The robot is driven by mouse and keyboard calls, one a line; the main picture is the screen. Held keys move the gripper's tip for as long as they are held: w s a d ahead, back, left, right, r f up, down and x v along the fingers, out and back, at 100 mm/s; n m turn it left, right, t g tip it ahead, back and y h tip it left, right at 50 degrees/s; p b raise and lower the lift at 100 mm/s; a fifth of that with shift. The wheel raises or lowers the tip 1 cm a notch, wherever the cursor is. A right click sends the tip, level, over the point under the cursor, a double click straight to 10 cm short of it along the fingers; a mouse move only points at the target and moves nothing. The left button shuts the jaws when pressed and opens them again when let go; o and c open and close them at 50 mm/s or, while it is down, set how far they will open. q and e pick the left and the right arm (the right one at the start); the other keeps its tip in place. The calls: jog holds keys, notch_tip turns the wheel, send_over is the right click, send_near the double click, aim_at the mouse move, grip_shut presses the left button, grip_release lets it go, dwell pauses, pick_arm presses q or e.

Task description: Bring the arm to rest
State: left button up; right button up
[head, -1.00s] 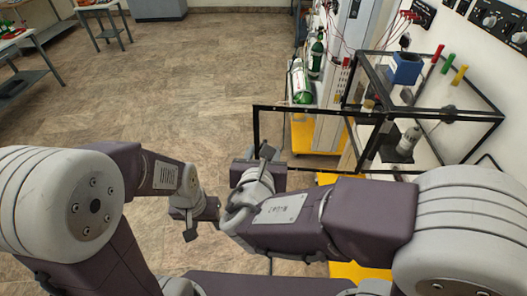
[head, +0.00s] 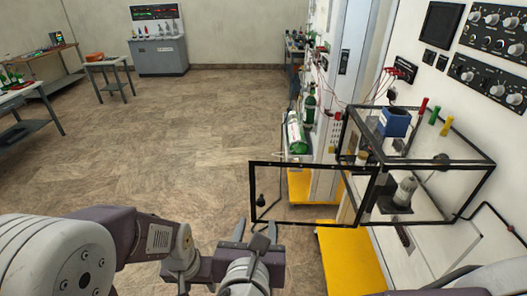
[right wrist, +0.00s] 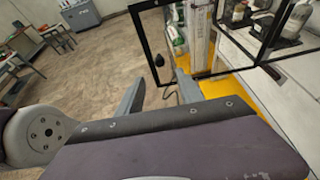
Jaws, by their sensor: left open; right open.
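My right gripper (head: 255,232) is at the bottom centre of the head view, its two grey fingers apart with nothing between them. In the right wrist view, the right gripper (right wrist: 158,92) also shows spread, empty fingers, with brown floor behind them. My left gripper (head: 188,287) is at the bottom edge of the head view, left of the right one. It is mostly cut off, and I see nothing held in it.
Just beyond the right gripper is the dark-framed open door (head: 312,164) of a clear chamber (head: 440,157). Yellow bases (head: 350,262) and a green-and-white cylinder (head: 296,133) stand right of centre. Tables (head: 108,63) and a grey cabinet (head: 160,58) are far left. Open floor (head: 170,140) lies between.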

jog(key=w+d+m+g+h, duration=0.1)
jog(key=w+d+m+h, duration=0.4)
jog(key=d, duration=0.5)
jog(key=d+f+m+g+h, duration=0.35)
jog(key=d+f+g, duration=0.2)
jog(key=d, duration=0.75)
jog(key=s+d+f+m+g+y, duration=0.3)
jog(key=s+d+f+m+g, duration=0.45)
jog(key=s+f+m, duration=0.35)
jog(key=w+a+f+m+y, duration=0.1)
jog(key=a+f+m+y, duration=0.1)
jog(key=a+m, duration=0.3)
jog(key=w+a+f+m+t+y, duration=0.1)
jog(key=w+a+f+m+y, duration=0.1)
jog(key=m, duration=0.9)
jog(key=a+f+y, duration=0.1)
jog(key=a+y, duration=0.1)
jog(key=a, duration=0.1)
jog(key=shift+w+t, duration=0.25)
jog(key=shift+t, duration=0.05)
jog(key=shift+d, duration=0.1)
